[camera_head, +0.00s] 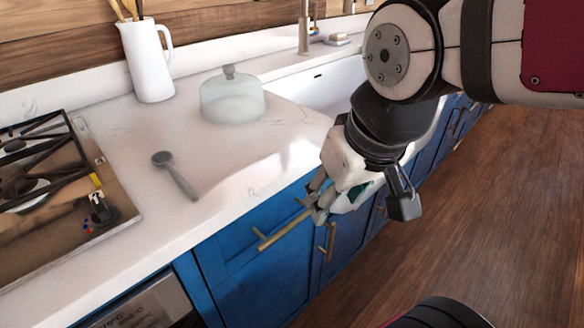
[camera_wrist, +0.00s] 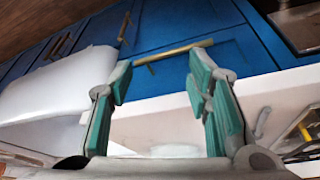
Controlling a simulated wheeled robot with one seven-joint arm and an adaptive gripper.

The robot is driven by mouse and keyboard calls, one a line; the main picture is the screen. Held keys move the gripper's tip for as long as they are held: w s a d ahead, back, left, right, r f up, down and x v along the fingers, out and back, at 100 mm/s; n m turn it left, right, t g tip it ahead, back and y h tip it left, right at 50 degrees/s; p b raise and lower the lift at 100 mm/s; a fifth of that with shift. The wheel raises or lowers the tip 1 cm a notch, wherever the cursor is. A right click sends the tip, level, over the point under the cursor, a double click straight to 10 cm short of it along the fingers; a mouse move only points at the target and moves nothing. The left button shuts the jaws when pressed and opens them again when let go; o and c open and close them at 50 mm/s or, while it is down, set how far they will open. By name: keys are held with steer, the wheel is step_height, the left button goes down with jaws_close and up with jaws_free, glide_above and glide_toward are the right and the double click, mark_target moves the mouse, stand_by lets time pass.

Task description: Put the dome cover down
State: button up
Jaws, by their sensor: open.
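The dome cover (camera_head: 232,98), a pale translucent dome with a grey knob, sits upright on the white countertop (camera_head: 225,155) near the sink in the head view. My gripper (camera_head: 318,203) is in front of the counter's front edge, to the right of and nearer than the dome, and does not touch it. In the wrist view my gripper (camera_wrist: 158,75) shows its two green-padded fingers spread apart with nothing between them. A pale shape low between the fingers in that view is too cut off to identify.
A dark spoon-like utensil (camera_head: 176,176) lies on the counter, left of clear space. The gas hob (camera_head: 50,190) is at left, the sink (camera_head: 325,85) at right. Blue cabinets with a brass handle (camera_head: 283,230) are below.

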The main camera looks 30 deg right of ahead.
steer(key=s+a+g, duration=0.2)
steer(key=s+g, duration=0.1)
steer(key=s, duration=0.7)
steer(key=shift+w+a, duration=0.1)
step_height(320, 180, up, 18)
steer(key=t+p, duration=0.3)
steer(key=p, duration=1.3)
steer(key=shift+n, duration=0.3)
